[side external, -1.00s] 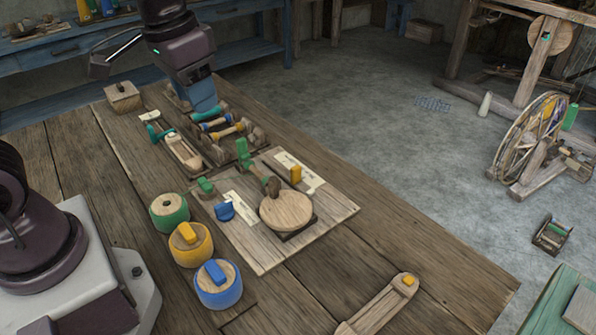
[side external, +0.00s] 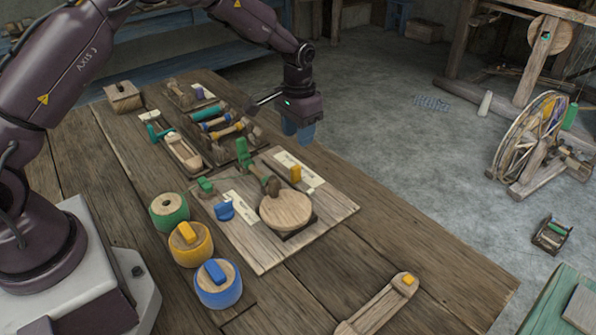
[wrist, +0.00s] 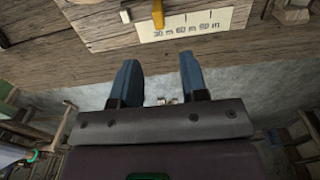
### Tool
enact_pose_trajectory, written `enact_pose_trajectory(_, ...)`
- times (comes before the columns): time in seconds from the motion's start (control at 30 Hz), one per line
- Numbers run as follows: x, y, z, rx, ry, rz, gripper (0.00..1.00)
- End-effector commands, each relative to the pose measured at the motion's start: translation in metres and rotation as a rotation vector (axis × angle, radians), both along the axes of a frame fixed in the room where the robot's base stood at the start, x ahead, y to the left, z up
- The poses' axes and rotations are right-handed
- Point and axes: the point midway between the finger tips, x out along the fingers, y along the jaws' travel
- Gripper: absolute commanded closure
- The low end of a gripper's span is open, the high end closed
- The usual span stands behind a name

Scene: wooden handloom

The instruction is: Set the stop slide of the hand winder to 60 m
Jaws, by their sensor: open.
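The hand winder's board (side external: 255,245) lies on the bench, with a round wooden disc (side external: 286,210) and a green-handled crank (side external: 243,153). A yellow upright tab (side external: 296,173), which looks like the stop slide, stands beside a pale scale strip. In the wrist view the scale (wrist: 190,25) reads 30 m, 60 m and 90 m. An orange-yellow tab (wrist: 158,14) stands there near the 30 m mark, cut by the top edge. My gripper (side external: 300,138) is open and empty, off the board near the bench's far right edge; its blue fingers (wrist: 160,62) point toward the scale side.
Blue (side external: 224,210) and green (side external: 205,185) tabs stand by a second strip (side external: 240,207). Green, yellow and blue-banded round pieces (side external: 190,243) line the board's near left side. A rack of spools (side external: 225,125) lies behind.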

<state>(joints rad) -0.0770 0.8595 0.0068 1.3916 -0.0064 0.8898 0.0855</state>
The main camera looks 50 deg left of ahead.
Motion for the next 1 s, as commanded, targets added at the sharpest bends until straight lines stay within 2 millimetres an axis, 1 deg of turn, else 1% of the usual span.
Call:
enact_pose_trajectory(0.03, -0.001, 0.000, -0.010, 0.000, 0.004, 0.000, 0.60)
enact_pose_trajectory(0.3, -0.001, 0.000, -0.067, 0.000, 0.004, 0.000, 0.60)
enact_pose_trajectory(0.4, -0.001, 0.000, -0.085, 0.000, 0.003, 0.000, 0.60)
enact_pose_trajectory(0.5, -0.001, 0.000, -0.099, 0.000, 0.001, 0.000, 0.60)
enact_pose_trajectory(0.6, -0.001, 0.000, -0.108, 0.000, 0.001, 0.000, 0.60)
enact_pose_trajectory(0.7, 0.000, 0.000, -0.112, 0.000, -0.001, 0.000, 0.60)
enact_pose_trajectory(0.97, 0.000, 0.000, -0.113, 0.000, -0.002, 0.000, 0.60)
enact_pose_trajectory(1.0, 0.000, 0.000, -0.113, 0.000, -0.001, 0.000, 0.62)
